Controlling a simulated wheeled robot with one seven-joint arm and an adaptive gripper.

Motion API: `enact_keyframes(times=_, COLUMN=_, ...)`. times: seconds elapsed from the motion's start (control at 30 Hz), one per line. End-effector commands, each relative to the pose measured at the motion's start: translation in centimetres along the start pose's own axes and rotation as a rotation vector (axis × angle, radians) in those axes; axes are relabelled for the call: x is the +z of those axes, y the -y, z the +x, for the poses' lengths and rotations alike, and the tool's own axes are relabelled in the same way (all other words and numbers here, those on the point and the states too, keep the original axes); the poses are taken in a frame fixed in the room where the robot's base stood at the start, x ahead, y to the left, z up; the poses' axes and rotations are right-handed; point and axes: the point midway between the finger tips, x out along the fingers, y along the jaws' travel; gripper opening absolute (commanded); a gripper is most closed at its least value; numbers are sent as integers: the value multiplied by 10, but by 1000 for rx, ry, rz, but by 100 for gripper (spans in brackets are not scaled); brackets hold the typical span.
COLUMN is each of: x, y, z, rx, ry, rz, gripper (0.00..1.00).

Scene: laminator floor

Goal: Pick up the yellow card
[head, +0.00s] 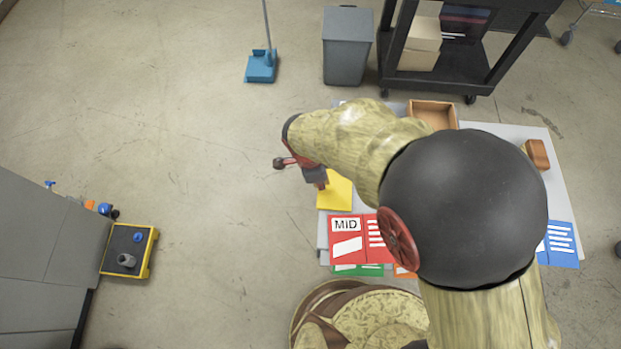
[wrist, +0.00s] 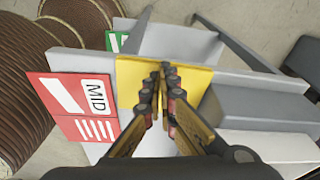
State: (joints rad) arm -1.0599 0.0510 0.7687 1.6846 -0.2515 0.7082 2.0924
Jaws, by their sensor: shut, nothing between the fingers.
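The yellow card (head: 337,192) lies at the left edge of the grey table, just above the red MID card in the head view. In the wrist view the yellow card (wrist: 130,83) lies flat under the fingertips, which hide its middle. My gripper (wrist: 164,75) is shut with nothing between its fingers, over the yellow card. In the head view my gripper (head: 318,180) is partly hidden by my arm, at the card's upper left. I cannot tell whether the fingertips touch the card.
A red MID card (head: 347,241) lies beside the yellow card. A green card (head: 357,270) and a blue card (head: 558,245) are also on the table (head: 545,150). A wooden tray (head: 433,112) sits at the back.

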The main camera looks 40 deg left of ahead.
Motion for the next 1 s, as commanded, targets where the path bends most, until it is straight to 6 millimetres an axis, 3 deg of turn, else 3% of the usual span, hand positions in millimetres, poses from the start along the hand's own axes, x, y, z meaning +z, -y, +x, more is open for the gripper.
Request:
enact_keyframes(times=0.2, x=-44, y=0, z=8, rx=0, ry=1, rz=5, gripper=0)
enact_keyframes(times=0.37, x=-66, y=0, z=14, rx=0, ry=1, rz=3, gripper=0)
enact_keyframes(times=0.5, x=-61, y=0, z=26, rx=0, ry=1, rz=-1, gripper=0)
enact_keyframes(times=1.0, x=-59, y=-2, z=29, rx=6, ry=0, rz=-1, gripper=0)
